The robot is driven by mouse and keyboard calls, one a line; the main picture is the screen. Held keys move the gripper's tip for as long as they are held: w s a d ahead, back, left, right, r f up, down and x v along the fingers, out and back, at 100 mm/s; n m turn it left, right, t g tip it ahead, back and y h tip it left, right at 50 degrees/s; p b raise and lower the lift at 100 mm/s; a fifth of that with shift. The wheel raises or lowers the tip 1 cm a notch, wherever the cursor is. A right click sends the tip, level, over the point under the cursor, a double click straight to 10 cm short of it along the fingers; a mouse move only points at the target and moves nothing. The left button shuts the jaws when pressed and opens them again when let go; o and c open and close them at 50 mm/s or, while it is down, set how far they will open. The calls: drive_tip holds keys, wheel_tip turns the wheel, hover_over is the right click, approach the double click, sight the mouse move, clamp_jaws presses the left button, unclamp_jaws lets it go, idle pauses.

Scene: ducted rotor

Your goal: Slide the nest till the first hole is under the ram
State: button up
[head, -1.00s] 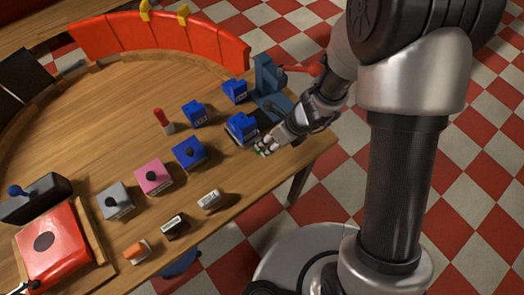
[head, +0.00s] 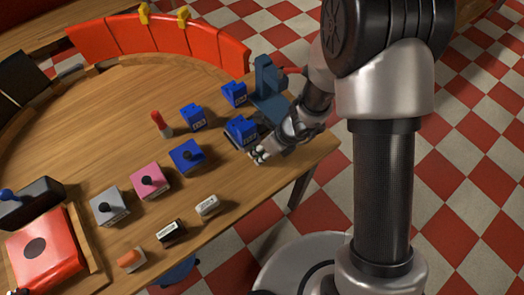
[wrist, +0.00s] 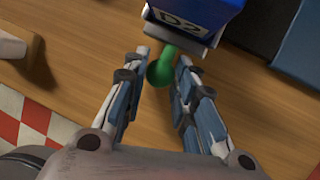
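The teal press (head: 268,88) stands near the table's right end; its ram is too small to make out. A blue block (head: 241,129) sits in front of it, on a dark base that I take for the nest. In the wrist view the block (wrist: 196,10) bears a "D2" label, and a grey edge (wrist: 180,38) with a green knob (wrist: 160,70) shows below it. My gripper (wrist: 164,56) is open, its fingers either side of the knob. The right finger is close to it; a gap shows at the left. In the head view my gripper (head: 259,155) is at the table's edge. The holes are hidden.
Other blue blocks (head: 193,117) (head: 234,94) (head: 187,156), a pink block (head: 151,181), a grey block (head: 109,206) and a red-and-white item (head: 162,124) stand to the left. Small stamps (head: 207,205) lie along the front edge. Bare wood lies between them.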

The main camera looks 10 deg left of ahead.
clamp_jaws()
drive_tip(key=shift+w, duration=0.1)
drive_tip(key=shift+w+d+r+p, duration=0.15)
drive_tip(key=shift+w+d+p, duration=0.1)
drive_tip(key=shift+p, duration=0.1)
drive_tip(key=w+d+p, duration=0.2)
drive_tip(key=w+d, duration=0.1)
drive_tip(key=w+d+p, duration=0.2)
drive_tip(key=w+d, duration=0.1)
drive_tip(key=w, duration=0.1)
drive_tip(key=w+d+p, duration=0.3)
drive_tip(key=w, duration=0.1)
drive_tip(key=shift+d, duration=0.25)
drive_tip(key=shift+s+a, duration=0.15)
drive_tip(key=shift+a, duration=0.05)
drive_tip(key=shift+o, duration=2.3)
unclamp_jaws()
